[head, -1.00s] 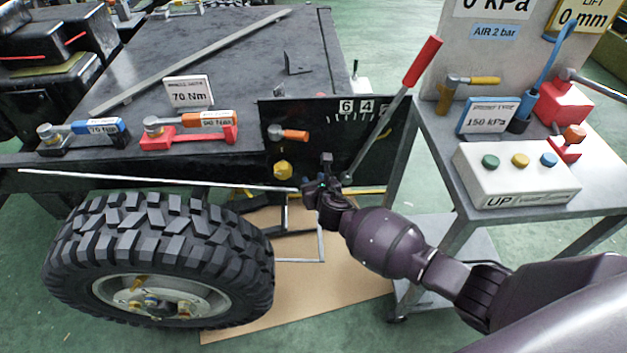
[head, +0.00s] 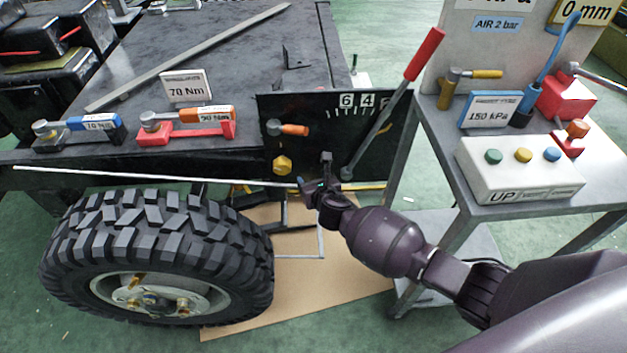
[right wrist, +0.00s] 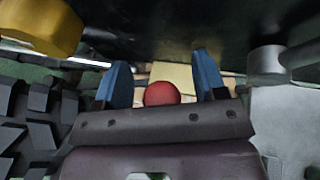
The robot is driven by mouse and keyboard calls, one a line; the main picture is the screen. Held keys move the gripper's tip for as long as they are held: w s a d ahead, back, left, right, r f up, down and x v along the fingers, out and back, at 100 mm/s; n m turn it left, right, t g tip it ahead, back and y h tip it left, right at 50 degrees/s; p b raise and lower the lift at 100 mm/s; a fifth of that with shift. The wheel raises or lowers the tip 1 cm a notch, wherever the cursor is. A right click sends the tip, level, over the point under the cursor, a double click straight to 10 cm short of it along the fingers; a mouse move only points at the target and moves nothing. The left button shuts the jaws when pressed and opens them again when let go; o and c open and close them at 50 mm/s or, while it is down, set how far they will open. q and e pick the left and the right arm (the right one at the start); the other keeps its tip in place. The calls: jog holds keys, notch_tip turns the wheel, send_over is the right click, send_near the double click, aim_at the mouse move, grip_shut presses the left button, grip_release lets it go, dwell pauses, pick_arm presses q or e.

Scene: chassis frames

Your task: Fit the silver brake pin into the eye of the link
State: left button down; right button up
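My right gripper (head: 318,177) is at the lower edge of the black panel (head: 330,118), between a yellow hex knob (head: 282,166) and the foot of the red-handled lever (head: 424,54). In the right wrist view my right gripper (right wrist: 162,88) has its two blue fingers spread apart. A red ball (right wrist: 163,93) shows between them, with a gap on each side; I cannot tell whether it lies in or beyond the grasp. I cannot make out the silver brake pin or the link's eye for sure. My left gripper is out of view.
A large black tyre (head: 155,255) stands left of my right gripper. A grey trolley (head: 440,150) with a white button box (head: 520,168) is at the right. Torque tools (head: 185,127) lie on the dark deck (head: 215,70). The yellow knob (right wrist: 40,25) is close in the wrist view.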

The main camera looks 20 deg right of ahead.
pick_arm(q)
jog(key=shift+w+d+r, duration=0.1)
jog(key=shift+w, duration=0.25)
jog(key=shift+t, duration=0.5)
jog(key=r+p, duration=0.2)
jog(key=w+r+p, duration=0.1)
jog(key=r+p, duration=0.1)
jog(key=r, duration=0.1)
pick_arm(e)
jog(key=v, duration=1)
jog(key=shift+s, duration=0.4)
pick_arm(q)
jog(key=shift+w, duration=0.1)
pick_arm(e)
jog(key=shift+r, duration=0.1)
